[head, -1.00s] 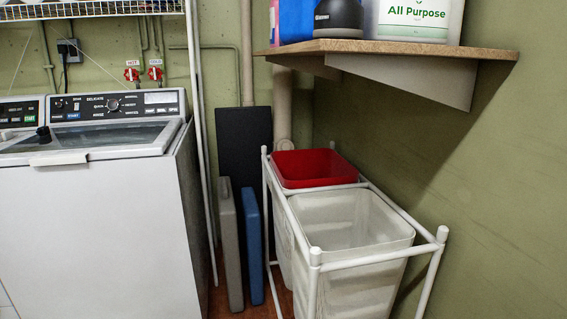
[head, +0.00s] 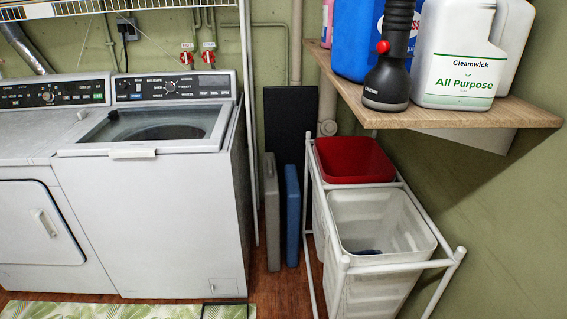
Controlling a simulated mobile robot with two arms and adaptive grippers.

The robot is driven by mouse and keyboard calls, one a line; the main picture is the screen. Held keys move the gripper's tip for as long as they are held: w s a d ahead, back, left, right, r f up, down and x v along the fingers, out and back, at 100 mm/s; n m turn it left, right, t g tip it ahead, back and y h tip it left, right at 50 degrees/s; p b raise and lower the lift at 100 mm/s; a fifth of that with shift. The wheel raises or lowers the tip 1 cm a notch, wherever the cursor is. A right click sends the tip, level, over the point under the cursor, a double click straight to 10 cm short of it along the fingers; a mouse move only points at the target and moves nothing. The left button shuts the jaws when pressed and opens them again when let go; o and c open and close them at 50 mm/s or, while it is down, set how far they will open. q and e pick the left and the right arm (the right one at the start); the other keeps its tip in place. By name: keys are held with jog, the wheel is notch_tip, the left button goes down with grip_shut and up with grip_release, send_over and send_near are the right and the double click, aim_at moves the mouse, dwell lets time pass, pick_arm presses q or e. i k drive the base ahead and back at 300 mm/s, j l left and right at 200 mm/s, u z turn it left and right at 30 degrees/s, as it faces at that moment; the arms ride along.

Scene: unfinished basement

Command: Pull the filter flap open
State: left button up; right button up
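A white top-loading washer (head: 150,215) stands left of centre in the head view, with a dark see-through lid on top. Low on the right of its front is a small rectangular panel (head: 223,285), which looks like the filter flap. It appears closed and flush with the front, though it is small in the picture. Neither of my grippers is in view.
A white dryer (head: 35,180) with a closed door stands left of the washer. A green patterned mat (head: 100,310) lies in front. Grey and blue folded panels (head: 292,215) and a white-framed hamper (head: 445,262) stand right. A wooden shelf (head: 500,113) with bottles juts out above.

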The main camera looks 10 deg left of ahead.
aim_at(219, 286)
jog(key=i+j, duration=0.1)
jog(key=j, duration=0.35)
jog(key=i+j, duration=0.1)
jog(key=j, duration=0.4)
jog(key=i+j+z, duration=0.1)
jog(key=j, duration=0.35)
jog(key=i+j, duration=0.1)
jog(key=j, duration=0.35)
